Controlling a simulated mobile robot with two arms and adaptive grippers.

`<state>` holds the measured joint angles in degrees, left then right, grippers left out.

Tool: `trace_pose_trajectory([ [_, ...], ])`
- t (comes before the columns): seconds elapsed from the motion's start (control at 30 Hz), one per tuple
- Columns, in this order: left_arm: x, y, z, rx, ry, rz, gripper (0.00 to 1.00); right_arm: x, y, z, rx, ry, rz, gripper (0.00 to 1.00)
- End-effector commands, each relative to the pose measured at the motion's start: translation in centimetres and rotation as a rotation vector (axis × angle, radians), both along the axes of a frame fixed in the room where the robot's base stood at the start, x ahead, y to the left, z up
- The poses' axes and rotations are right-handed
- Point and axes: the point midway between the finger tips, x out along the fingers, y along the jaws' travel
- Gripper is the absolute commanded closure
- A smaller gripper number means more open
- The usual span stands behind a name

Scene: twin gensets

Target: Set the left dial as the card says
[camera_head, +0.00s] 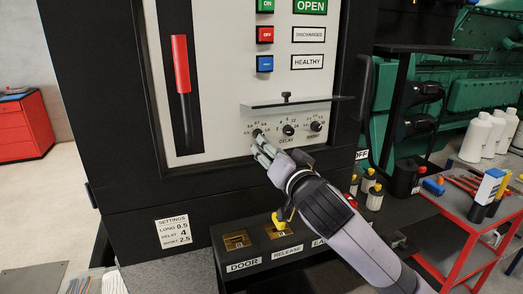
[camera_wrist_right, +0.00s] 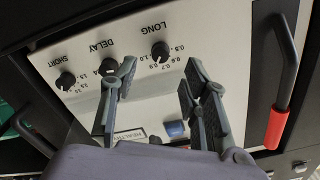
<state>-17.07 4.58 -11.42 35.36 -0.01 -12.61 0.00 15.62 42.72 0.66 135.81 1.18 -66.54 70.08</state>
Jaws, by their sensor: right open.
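The settings card (camera_head: 173,231) on the black cabinet reads LONG 0.5, DELAY 4, SHORT 2.5. The left dial, LONG, is a black knob (camera_wrist_right: 160,50) in the wrist view, where the panel appears upside down; in the head view my gripper largely covers it. I cannot read its pointer surely. The DELAY dial (camera_head: 288,130) and the SHORT dial (camera_head: 316,126) are to its right in the head view. My right gripper (camera_head: 262,146) is open and empty, with its fingertips close to the LONG dial, apparently not around it. My left gripper is not in view.
A flat cover (camera_head: 300,103) sticks out just above the dials. A red-handled lever (camera_head: 181,64) stands to the left, and coloured buttons (camera_head: 265,35) are above. A red cart (camera_head: 459,235) stands at right.

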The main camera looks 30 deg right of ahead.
Motion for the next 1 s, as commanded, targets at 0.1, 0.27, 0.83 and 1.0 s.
trace_pose_trajectory([
  [0.1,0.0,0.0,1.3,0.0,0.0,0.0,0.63,2.5,-0.7,0.7,-0.001,0.0,-0.003,0.58],
  [0.27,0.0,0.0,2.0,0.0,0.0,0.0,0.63,4.9,-1.2,0.6,0.0,-0.003,-0.002,0.58],
  [0.83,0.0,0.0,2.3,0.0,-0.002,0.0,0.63,6.5,-1.6,0.4,-0.001,-0.003,0.0,0.63],
  [1.0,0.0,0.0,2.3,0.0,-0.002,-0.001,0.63,6.5,-1.6,0.4,-0.001,-0.003,0.0,0.74],
])
